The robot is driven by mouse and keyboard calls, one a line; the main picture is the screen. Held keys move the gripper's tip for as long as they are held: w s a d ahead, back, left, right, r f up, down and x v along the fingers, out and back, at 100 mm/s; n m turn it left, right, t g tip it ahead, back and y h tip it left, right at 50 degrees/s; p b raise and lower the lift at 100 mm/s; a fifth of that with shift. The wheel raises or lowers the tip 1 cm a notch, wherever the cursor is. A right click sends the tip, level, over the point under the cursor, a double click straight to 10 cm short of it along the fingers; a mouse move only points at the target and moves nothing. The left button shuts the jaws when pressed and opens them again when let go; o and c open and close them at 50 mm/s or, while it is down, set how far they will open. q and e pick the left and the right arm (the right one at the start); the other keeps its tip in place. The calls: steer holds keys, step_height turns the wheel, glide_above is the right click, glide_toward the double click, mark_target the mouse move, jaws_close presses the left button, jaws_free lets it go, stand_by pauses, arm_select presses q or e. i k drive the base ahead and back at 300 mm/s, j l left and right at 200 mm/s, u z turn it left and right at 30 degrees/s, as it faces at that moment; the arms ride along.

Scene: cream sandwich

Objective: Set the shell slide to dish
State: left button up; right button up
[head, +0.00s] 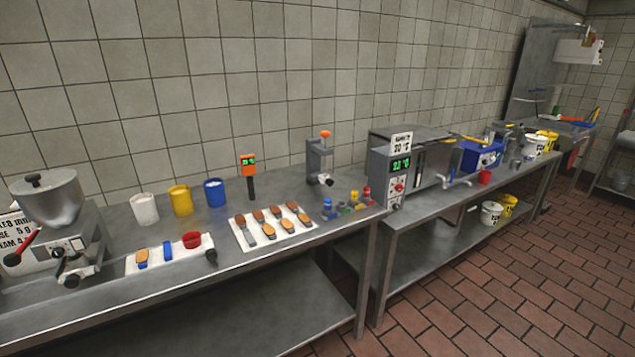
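No part is clearly marked as the shell slide, so I cannot tell for certain which it is. A white board (188,254) lies on the near steel bench. On it are a tan oval piece (142,257), blue upright pieces (167,250) and a small red dish (192,240). A dark knob (211,256) sits at its right end. The setting of any slide is too small to read. Neither of my grippers is in view.
A hopper machine (52,205) with a red-knobbed lever stands left. White (145,208), yellow (181,200) and blue (215,193) cups stand behind the board. A white tray (245,243) holds several brown-topped pieces. A grey heater box (400,165) stands on the adjoining bench.

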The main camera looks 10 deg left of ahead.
mark_target(169, 253)
steer(key=j+u, duration=0.1)
steer(key=u, duration=1.15)
